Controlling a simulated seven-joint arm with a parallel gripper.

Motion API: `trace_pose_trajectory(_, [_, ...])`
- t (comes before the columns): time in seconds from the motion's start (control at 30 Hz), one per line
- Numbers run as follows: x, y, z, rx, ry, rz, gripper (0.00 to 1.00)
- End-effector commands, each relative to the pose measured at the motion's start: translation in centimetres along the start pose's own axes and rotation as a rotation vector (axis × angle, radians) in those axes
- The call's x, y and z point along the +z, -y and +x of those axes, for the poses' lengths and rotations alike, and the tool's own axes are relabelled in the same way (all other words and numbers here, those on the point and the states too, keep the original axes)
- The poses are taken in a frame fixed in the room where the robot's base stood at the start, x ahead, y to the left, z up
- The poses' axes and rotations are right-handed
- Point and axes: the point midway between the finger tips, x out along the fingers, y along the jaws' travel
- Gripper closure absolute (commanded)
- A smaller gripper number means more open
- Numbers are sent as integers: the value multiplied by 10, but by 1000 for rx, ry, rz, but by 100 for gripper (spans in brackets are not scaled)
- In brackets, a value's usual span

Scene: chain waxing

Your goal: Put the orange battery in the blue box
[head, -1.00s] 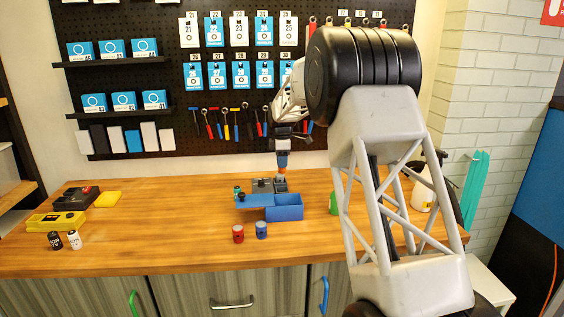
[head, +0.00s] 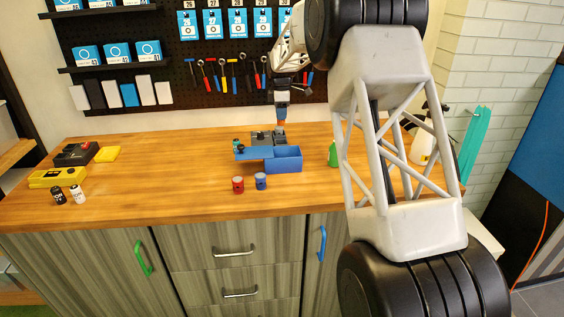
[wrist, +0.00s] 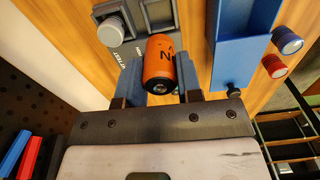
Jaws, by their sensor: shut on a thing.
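The orange battery (wrist: 160,60) is between the blue fingers of my gripper (wrist: 160,85) in the wrist view, and my gripper is shut on it. In the head view my gripper (head: 282,119) hangs over the grey tester at the back of the bench, with a bit of orange at its tip. The blue box (head: 284,166) stands open in front of the tester, with a flat blue lid (head: 253,153) to its left. The box also shows right of the battery in the wrist view (wrist: 238,52).
The grey tester (head: 262,136) is close behind the box. A red battery (head: 238,184) and a blue battery (head: 261,181) stand in front of it. A green bottle (head: 333,154) is to the right. Yellow and black cases (head: 58,178) lie far left. The bench between is clear.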

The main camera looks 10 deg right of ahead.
Motion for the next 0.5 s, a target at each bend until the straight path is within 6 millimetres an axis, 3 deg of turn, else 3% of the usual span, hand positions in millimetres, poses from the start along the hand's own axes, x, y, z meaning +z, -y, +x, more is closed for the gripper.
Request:
trace_pose_trajectory(0.27, [0,2,0,0,0,0,92])
trace_pose_trajectory(0.5, [-1,19,0,-1,0,-7,92])
